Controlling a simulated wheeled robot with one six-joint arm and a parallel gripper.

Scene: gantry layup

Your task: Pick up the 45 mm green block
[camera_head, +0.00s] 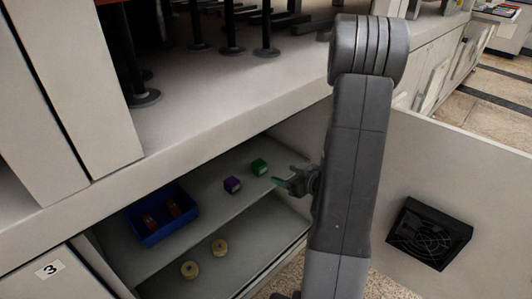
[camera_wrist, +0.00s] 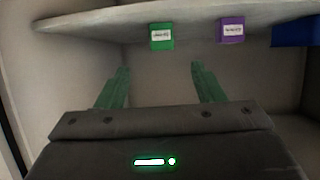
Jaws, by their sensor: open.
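The green block (camera_head: 259,167) sits on the upper shelf of the open cabinet, near its right end. It also shows at the top of the wrist view (camera_wrist: 162,37), with a white label on its face. My gripper (camera_head: 279,176) is just right of the green block in the head view, apart from it as far as I can tell. In the wrist view my gripper (camera_wrist: 161,66) has its two green fingers spread, with nothing between them. The green block lies beyond the fingertips, roughly in line with the gap.
A purple block (camera_head: 232,184) sits left of the green one. A blue bin (camera_head: 137,219) with reddish items stands farther left. The open cabinet door (camera_head: 470,180) with a black fan (camera_head: 429,234) is at right.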

